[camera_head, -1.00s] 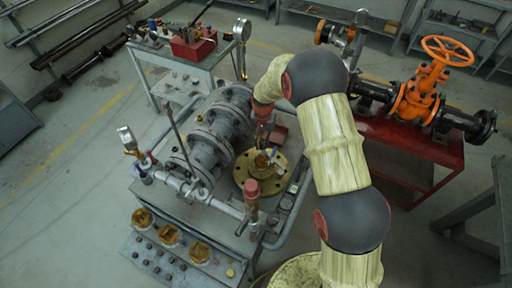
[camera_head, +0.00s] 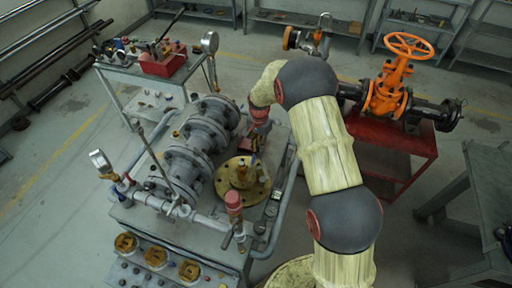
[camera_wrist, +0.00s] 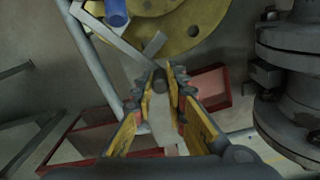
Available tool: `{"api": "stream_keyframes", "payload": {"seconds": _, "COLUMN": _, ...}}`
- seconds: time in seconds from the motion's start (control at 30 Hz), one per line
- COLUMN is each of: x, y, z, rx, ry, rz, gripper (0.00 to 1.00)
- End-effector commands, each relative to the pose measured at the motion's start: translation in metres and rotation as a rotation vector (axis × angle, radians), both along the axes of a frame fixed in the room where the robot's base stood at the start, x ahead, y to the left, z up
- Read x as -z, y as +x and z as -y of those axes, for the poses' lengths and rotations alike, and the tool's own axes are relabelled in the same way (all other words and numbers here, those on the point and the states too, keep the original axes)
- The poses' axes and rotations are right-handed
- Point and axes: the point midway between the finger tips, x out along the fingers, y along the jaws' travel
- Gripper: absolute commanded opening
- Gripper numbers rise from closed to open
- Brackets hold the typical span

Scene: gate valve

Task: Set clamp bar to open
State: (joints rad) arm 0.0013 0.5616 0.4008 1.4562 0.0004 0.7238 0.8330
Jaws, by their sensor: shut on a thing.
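My gripper (camera_wrist: 163,88) is shut on a narrow grey bar (camera_wrist: 162,118), which I take to be the clamp bar. The bar shows pale between the two yellow-sided fingers, with a dark rounded end near the tips. In the head view, my gripper (camera_head: 252,140) is small and partly hidden by my wrist, just behind the brass flange (camera_head: 242,184) on the grey bench. The clamp bar cannot be made out there. In the wrist view the brass flange (camera_wrist: 190,35) lies ahead, with a blue handle (camera_wrist: 116,12) and grey flat strips near its edge.
Large grey flanged pipework (camera_head: 195,150) stands left of my gripper and shows close at right in the wrist view. A red-capped upright fitting (camera_head: 234,203) stands near the front. A red stand (camera_head: 402,140) with an orange valve (camera_head: 392,78) is at right. Open floor lies left.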

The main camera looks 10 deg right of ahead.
Motion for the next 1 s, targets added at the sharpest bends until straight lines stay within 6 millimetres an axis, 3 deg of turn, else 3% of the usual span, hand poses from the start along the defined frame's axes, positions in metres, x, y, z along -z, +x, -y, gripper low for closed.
{"api": "stream_keyframes", "payload": {"seconds": 0.4, "x": -0.0018, "y": 0.0022, "z": 0.0015, "rx": -0.002, "ry": -0.001, "rz": 0.006, "gripper": 0.0}}
{"api": "stream_keyframes", "payload": {"seconds": 0.43, "x": -0.0018, "y": 0.0022, "z": 0.0015, "rx": -0.002, "ry": -0.001, "rz": 0.006, "gripper": 0.15}}
{"api": "stream_keyframes", "payload": {"seconds": 0.7, "x": -0.0009, "y": 0.0009, "z": 0.001, "rx": -0.002, "ry": 0.0, "rz": 0.003, "gripper": 0.31}}
{"api": "stream_keyframes", "payload": {"seconds": 1.0, "x": -0.0006, "y": 0.0003, "z": 0.0008, "rx": -0.002, "ry": 0.0, "rz": 0.001, "gripper": 0.33}}
